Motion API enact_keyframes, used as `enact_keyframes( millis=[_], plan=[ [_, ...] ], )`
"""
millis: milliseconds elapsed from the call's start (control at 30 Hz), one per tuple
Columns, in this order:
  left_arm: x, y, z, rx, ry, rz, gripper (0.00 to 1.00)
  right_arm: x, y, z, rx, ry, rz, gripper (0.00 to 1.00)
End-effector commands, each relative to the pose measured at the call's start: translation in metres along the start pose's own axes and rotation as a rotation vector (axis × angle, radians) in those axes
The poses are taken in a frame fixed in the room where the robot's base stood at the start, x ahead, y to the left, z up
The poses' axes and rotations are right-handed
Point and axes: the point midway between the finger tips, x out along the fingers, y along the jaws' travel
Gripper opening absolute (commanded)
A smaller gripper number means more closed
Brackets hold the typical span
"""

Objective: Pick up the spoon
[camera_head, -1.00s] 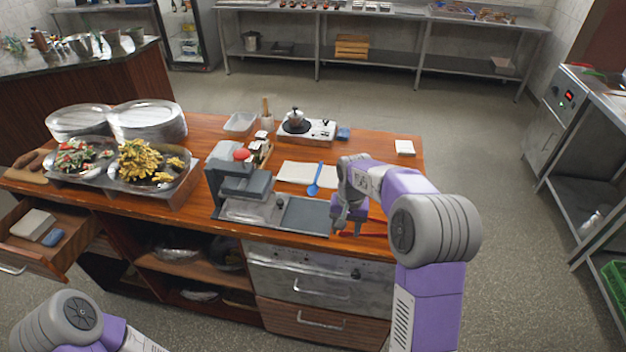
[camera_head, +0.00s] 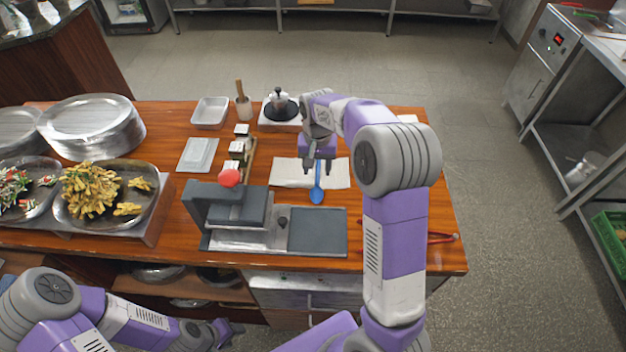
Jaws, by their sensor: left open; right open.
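A blue spoon (camera_head: 317,194) lies on a pale cloth (camera_head: 286,174) on the wooden counter, its bowl toward me and its handle pointing away. My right gripper (camera_head: 317,168) points down over the cloth, its open fingers on either side of the spoon's handle. I cannot tell how high above the cloth the fingertips are. My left gripper (camera_head: 231,330) is low at the bottom of the view, in front of the counter and far from the spoon.
A grill press (camera_head: 235,205) with a red knob and a dark plate stands in front of the cloth. Red tongs (camera_head: 442,237) lie at the right, partly behind my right arm. A moka pot (camera_head: 279,98) stands behind the cloth. Trays of food (camera_head: 140,215) fill the left side.

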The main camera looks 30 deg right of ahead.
Motion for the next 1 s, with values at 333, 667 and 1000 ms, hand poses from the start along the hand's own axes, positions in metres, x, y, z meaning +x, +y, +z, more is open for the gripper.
enact_keyframes(
  millis=[333,667,1000],
  plan=[
    [0.011,-0.004,-0.001,0.0,0.001,0.0,0.47,0.049,0.002,0.008,-0.001,-0.002,0.001,0.51],
    [0.012,-0.004,-0.001,0.0,0.001,0.0,0.47,0.056,0.001,0.008,-0.001,0.0,0.0,0.51],
    [0.012,-0.004,-0.001,0.0,0.001,0.0,0.47,0.056,0.001,0.008,-0.001,0.0,0.0,0.01]
  ],
)
